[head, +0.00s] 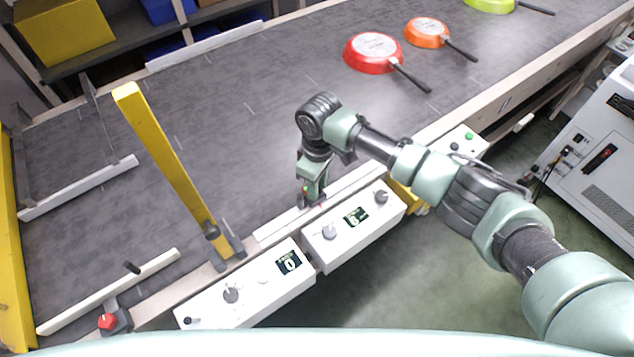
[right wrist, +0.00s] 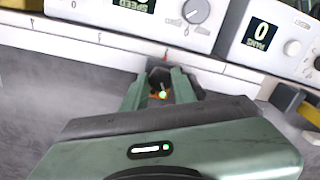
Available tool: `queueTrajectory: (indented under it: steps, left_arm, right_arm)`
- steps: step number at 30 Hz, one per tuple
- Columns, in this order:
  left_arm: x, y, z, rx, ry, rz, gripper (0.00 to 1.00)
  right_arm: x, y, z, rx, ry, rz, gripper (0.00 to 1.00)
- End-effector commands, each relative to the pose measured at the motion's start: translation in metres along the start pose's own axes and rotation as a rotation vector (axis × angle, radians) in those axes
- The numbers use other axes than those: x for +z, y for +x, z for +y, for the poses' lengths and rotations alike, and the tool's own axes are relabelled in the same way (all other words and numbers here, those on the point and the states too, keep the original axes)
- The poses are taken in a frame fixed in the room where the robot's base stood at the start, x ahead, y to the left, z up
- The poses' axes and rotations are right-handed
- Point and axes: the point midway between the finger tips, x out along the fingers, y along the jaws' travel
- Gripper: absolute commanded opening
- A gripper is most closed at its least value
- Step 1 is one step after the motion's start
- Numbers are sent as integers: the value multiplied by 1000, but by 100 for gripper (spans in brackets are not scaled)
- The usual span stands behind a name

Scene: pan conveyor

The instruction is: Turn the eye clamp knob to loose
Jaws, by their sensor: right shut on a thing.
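My right gripper (head: 312,198) reaches down to the white rail along the conveyor's near edge, behind the control boxes. In the right wrist view the gripper (right wrist: 161,92) has its two green fingers closed on a small dark knob (right wrist: 188,80), which I take for the eye clamp knob. A small green light and an orange patch show between the fingers. The fingers hide most of the knob, so I cannot read how far it is turned. My left gripper is not in view.
Two white control boxes with dials and displays, one (head: 245,298) reading 0 and one (head: 350,228), stand in front of the rail. A yellow diverter bar (head: 165,160) crosses the belt. Red (head: 372,50), orange (head: 428,32) and green (head: 488,4) pans lie at the far right.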

Motion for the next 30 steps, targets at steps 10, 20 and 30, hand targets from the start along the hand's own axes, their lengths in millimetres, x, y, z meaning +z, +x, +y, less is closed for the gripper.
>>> queueTrajectory:
  steps: [10, 20, 30]
  left_arm:
    - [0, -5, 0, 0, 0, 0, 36]
    - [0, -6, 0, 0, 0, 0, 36]
    - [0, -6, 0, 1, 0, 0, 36]
  right_arm:
    - [-2, -2, 0, 2, -328, -9, 0]
    - [-3, -2, 0, 3, -638, -21, 0]
    - [-3, -2, 0, 4, -884, -30, 0]
